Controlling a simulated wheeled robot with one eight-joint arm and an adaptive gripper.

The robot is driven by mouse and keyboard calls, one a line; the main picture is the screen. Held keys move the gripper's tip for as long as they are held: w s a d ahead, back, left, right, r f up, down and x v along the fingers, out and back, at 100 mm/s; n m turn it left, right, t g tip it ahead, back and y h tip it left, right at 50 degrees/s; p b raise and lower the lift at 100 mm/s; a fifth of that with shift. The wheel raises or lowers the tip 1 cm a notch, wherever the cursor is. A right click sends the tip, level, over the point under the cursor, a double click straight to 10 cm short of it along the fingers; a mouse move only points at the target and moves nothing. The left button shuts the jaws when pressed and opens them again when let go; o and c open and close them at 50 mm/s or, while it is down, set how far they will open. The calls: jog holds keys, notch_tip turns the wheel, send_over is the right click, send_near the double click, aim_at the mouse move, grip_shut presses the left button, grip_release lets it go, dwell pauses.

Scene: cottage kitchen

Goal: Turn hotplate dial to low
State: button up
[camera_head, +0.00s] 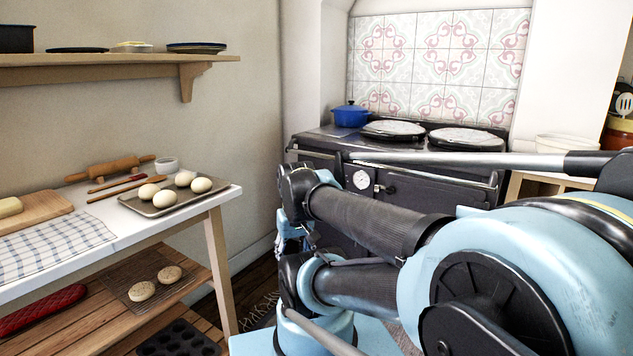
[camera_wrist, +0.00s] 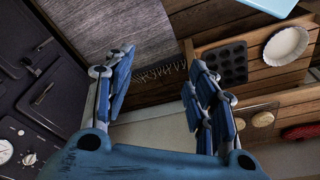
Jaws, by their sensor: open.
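The dark range cooker (camera_head: 430,187) stands against the back wall under two round hotplate lids. Its front has a white round gauge (camera_head: 361,180) with a small dark knob (camera_head: 378,188) just right of it. In the wrist view the gauge (camera_wrist: 4,150) and the knob (camera_wrist: 28,159) are at the lower left. The pictures do not show which setting the dial is at. My gripper (camera_wrist: 163,82) is open and empty, its blue fingers spread apart. It is to the side of the cooker front and not touching the gauge or knob. My arm hides part of the cooker front in the head view.
A white-topped table (camera_head: 135,222) with a tray of eggs stands left, with a muffin tin (camera_wrist: 224,64) on its lower shelf. A blue pot (camera_head: 350,115) sits on the cooker. A rail runs along the cooker front. Open floor lies between cooker and table.

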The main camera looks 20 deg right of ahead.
jog(key=w+d+r+n+t+h, duration=0.1)
jog(key=w+d+r+n+h, duration=0.3)
jog(key=w, duration=0.7)
jog(key=w+d+r+t+h, duration=0.1)
jog(key=w+d+r+h, duration=0.1)
jog(key=w+d, duration=0.65)
jog(key=w+d+r+n+h, duration=0.1)
jog(key=w+d+r+h, duration=0.1)
jog(key=w, duration=1.2)
jog(key=w+d+f+n+t+h, duration=0.1)
jog(key=w+d+f+n+h, duration=0.1)
jog(key=w, duration=0.5)
jog(key=w+d+f+n+t+h, duration=0.1)
jog(key=w+h, duration=0.1)
jog(key=w, duration=0.5)
jog(key=w+f+n+t+h, duration=0.3)
jog(key=w+f+n, duration=0.2)
jog(key=w+f, duration=0.55)
jog(key=x, duration=1.7)
jog(key=shift+w+r, duration=0.35)
jog(key=c, duration=1.1)
